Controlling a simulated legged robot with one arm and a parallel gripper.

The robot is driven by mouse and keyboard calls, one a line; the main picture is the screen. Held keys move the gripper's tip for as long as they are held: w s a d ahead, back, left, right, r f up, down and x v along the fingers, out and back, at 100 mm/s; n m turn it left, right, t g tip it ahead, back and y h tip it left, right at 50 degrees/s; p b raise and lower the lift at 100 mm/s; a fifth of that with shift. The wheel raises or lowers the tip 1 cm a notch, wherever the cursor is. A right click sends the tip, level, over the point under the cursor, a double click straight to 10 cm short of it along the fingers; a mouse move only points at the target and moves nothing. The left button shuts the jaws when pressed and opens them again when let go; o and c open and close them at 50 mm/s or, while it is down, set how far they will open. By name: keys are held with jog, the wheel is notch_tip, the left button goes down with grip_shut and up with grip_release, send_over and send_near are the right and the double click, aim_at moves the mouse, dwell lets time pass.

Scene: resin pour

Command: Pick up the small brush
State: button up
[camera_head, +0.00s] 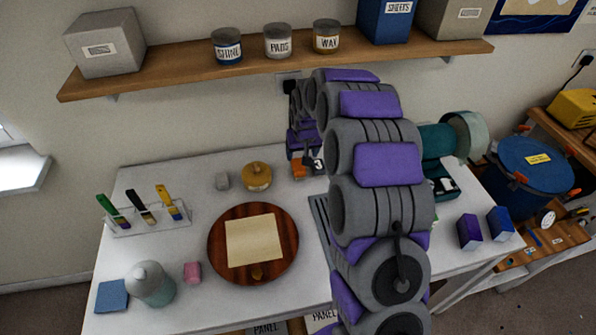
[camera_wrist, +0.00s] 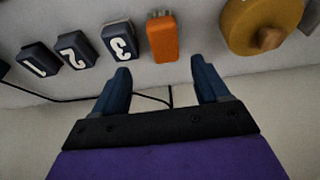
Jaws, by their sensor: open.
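Several brushes stand in a clear rack (camera_head: 150,224) at the left of the white table: a green-handled brush (camera_head: 112,209), a black-handled brush (camera_head: 140,207) and a yellow-handled brush (camera_head: 168,203). The yellow one looks shortest, but which is the small brush is not certain. My gripper (camera_wrist: 160,68) is open in the wrist view, with nothing between its two blue fingers. No brush shows in the wrist view.
A round wooden board (camera_head: 224,267) with a paper sheet lies mid-table. A shelf (camera_head: 270,64) hangs above.

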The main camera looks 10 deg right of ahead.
aim_at(298, 165)
jog(key=x, duration=0.3)
jog(key=shift+w+f, duration=0.1)
jog(key=shift+f, duration=0.15)
jog(key=x, duration=0.1)
jog(key=b+x, duration=0.1)
jog(key=x, duration=0.1)
jog(key=b+x, duration=0.1)
jog(key=x, duration=0.1)
jog(key=shift+a+f, duration=0.15)
jog(key=shift+a, duration=0.25)
jog(key=shift+c, duration=0.4)
jog(key=c, duration=1.1)
